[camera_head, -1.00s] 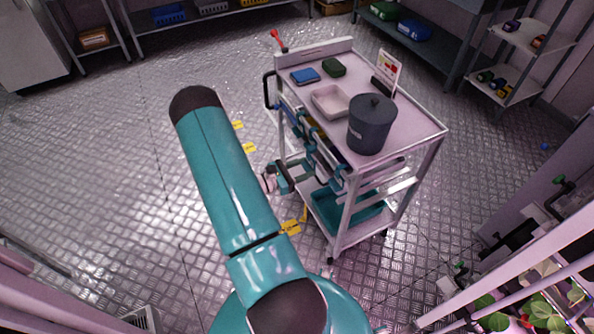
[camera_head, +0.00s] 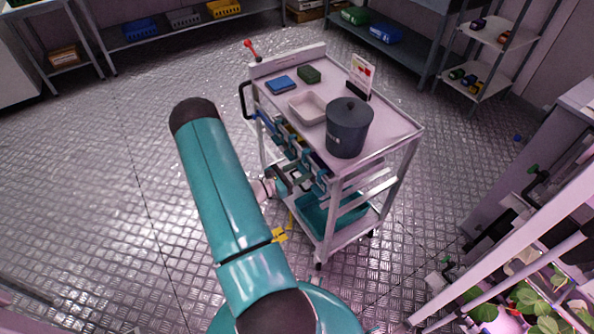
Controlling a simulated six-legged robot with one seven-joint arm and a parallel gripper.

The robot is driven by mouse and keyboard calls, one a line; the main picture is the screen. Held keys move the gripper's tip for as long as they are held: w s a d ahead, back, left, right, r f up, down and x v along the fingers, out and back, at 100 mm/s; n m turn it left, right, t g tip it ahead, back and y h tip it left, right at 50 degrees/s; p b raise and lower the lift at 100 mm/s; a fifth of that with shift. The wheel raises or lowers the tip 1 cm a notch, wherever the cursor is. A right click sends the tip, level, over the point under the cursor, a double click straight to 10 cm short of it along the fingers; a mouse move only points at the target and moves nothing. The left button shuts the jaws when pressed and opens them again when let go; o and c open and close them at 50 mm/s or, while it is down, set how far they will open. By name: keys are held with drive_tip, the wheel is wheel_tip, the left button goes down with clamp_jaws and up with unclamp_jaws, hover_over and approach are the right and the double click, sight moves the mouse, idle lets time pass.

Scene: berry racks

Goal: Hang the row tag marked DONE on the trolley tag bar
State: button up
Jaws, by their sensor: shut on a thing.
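The trolley (camera_head: 398,127) is a pale, shelved cart standing right of my arm. Several blue, teal and dark pieces hang along its near left side, where the tag bar (camera_head: 303,158) seems to run; bar and pieces are hard to tell apart. My gripper (camera_head: 287,181) is low against that side, partly hidden behind my teal arm. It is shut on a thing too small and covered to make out. I cannot read DONE on anything, and cannot tell whether the held thing touches the bar.
On the trolley top are a dark lidded bucket (camera_head: 348,130), a pale tray (camera_head: 307,107), a blue box (camera_head: 281,84), a green box (camera_head: 309,74) and a sign (camera_head: 361,73). A teal bin (camera_head: 338,214) sits below. Floor left is clear; plant racks (camera_head: 520,270) stand right.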

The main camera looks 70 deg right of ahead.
drive_tip(key=shift+s+f, duration=0.1)
drive_tip(key=shift+f, duration=0.05)
drive_tip(key=o, duration=1)
drive_tip(key=v, duration=1.4)
drive_tip(key=shift+d, duration=0.1)
